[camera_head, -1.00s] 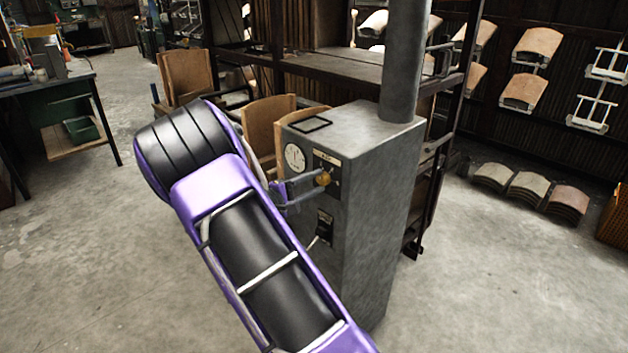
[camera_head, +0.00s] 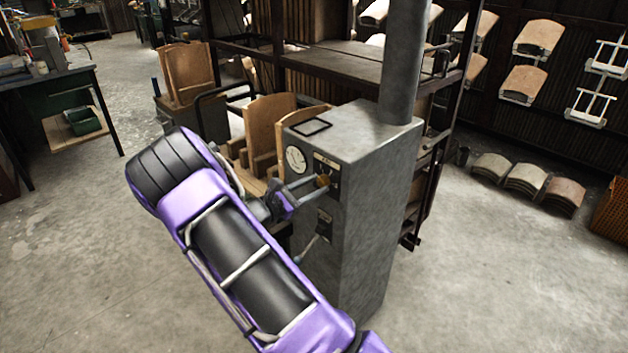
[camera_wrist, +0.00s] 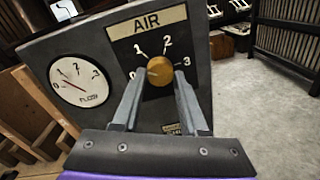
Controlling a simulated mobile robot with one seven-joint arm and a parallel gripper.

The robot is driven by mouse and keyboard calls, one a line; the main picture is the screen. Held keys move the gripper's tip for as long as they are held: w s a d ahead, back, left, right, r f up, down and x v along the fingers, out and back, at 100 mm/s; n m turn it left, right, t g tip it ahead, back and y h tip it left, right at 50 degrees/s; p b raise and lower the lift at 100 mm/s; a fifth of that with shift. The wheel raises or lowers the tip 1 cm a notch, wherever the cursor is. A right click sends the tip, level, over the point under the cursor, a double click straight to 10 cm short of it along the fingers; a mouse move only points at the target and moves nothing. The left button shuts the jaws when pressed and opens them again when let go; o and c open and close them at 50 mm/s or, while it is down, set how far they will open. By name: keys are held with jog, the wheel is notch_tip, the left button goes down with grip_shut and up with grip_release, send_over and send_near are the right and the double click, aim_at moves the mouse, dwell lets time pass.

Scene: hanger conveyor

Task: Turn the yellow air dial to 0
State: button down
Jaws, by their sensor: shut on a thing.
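The yellow air dial (camera_wrist: 158,70) sits on the dark "AIR" plate of the grey control box (camera_head: 375,215), among the marks 0, 1, 2 and 3. A small dark mark shows on the left part of its face, roughly towards the 0 side; the exact setting is hard to read. My gripper (camera_wrist: 160,84) is shut on the dial, with one finger on each side of it. In the head view the dial (camera_head: 323,181) is small and partly covered by my gripper (camera_head: 316,186).
A white flow gauge (camera_wrist: 81,82) is left of the dial. A lever (camera_head: 307,248) sticks out of the box below it. Curved wooden panels (camera_head: 268,125) stand close behind my arm. A pipe (camera_head: 403,60) rises from the box top.

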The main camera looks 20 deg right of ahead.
jog(key=n+p, duration=0.2)
jog(key=n, duration=0.4)
jog(key=shift+p, duration=0.4)
dwell(0.3)
jog(key=shift+c, duration=2.2)
grip_release()
jog(key=v, duration=1.7)
jog(key=shift+a+f+b, duration=0.25)
jog(key=shift+f+b, duration=0.05)
jog(key=shift+s, duration=0.1)
